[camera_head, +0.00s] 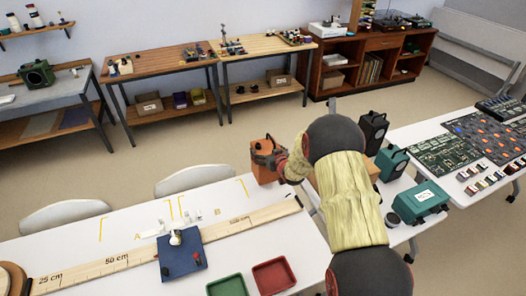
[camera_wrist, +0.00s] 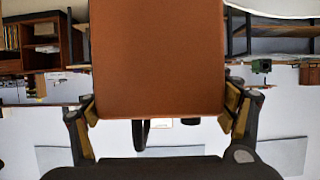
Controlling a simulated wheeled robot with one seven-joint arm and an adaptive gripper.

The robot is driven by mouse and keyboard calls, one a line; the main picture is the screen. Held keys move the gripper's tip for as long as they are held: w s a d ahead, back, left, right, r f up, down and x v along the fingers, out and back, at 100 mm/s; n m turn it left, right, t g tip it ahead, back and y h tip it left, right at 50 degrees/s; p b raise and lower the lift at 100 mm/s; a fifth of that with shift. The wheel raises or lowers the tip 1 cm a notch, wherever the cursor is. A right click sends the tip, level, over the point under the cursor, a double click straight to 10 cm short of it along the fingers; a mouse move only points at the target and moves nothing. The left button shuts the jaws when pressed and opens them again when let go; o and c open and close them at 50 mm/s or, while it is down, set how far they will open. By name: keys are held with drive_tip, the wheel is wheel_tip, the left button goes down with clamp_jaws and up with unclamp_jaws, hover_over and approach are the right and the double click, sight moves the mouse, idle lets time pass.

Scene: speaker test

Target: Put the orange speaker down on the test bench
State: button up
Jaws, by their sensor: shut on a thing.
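The orange speaker (camera_head: 262,172) is at the far right end of the white bench with the long wooden ruler; I take this as the test bench (camera_head: 130,205). My gripper (camera_head: 270,154) is shut on the speaker from its right side. In the wrist view the speaker (camera_wrist: 157,60) fills the middle, with a finger against each side. The speaker looks upright. I cannot tell whether its base touches the bench or hangs just above it. My arm hides the area to the right of it.
Yellow marks and the letters A and B lie along the ruler (camera_head: 110,264). A blue block with a small device (camera_head: 183,257), a green tray (camera_head: 227,286) and a red tray (camera_head: 274,276) are nearer. Dark and teal speakers (camera_head: 391,163) and a teal case (camera_head: 417,204) stand on the right.

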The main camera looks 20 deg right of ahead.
drive_tip(key=shift+w+d, duration=0.2)
drive_tip(key=shift+w+d+f+b, duration=0.1)
drive_tip(key=shift+f+b, duration=0.4)
drive_tip(key=shift+f, duration=1.3)
drive_tip(key=o, duration=2.1)
drive_tip(key=shift+f, duration=0.2)
drive_tip(key=shift+c, duration=0.2)
